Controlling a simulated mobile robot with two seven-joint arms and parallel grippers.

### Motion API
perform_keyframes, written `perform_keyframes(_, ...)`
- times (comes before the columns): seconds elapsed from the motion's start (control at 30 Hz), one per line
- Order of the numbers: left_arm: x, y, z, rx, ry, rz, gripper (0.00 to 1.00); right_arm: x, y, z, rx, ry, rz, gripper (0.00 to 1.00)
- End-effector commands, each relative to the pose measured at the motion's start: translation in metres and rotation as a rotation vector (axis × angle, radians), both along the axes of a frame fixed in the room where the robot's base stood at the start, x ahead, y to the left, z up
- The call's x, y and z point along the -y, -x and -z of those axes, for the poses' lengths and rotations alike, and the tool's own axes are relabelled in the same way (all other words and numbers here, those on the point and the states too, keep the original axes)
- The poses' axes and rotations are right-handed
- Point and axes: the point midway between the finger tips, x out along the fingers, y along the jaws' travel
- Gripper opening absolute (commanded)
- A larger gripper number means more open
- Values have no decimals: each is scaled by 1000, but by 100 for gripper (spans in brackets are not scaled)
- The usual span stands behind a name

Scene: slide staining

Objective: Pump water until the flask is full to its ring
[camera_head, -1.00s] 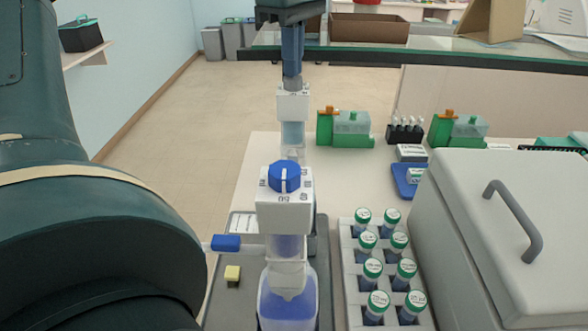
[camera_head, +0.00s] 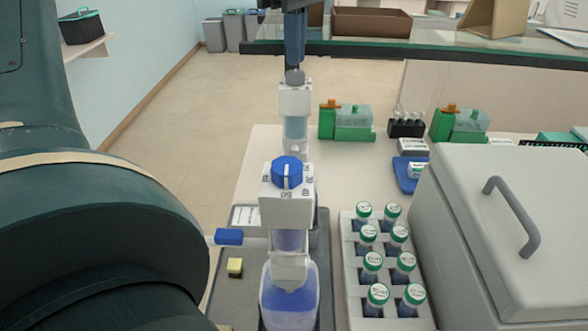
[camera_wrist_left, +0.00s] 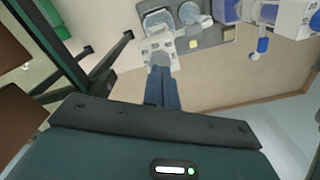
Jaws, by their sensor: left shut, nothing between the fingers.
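My left gripper (camera_head: 295,62) is shut and empty, fingers pointing down. It is directly above the grey plunger top of the far white pump dispenser (camera_head: 295,100); I cannot tell whether it touches. In the left wrist view the blue fingers (camera_wrist_left: 161,72) also end at this white pump head (camera_wrist_left: 152,50). The dispenser's clear section holds pale blue liquid (camera_head: 295,130). Its lower part is hidden behind the near dispenser, which has a blue knob (camera_head: 287,172) and a bottle of blue liquid (camera_head: 289,300). My right gripper is not in view.
A white rack (camera_head: 394,322) of green-capped bottles stands right of the near dispenser, beside a large lidded box (camera_head: 475,230). A yellow block (camera_head: 235,267) lies on the grey tray (camera_head: 222,298). Green racks (camera_head: 347,133) stand farther back. My arm covers the left side.

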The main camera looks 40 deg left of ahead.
Motion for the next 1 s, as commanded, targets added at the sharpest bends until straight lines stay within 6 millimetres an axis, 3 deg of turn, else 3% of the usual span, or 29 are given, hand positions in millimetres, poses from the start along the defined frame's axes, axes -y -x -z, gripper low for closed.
perform_keyframes(0.53,0,0,-46,1,-1,-1,0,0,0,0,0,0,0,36)
perform_keyframes(1.0,0,0,-50,0,0,0,0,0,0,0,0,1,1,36)
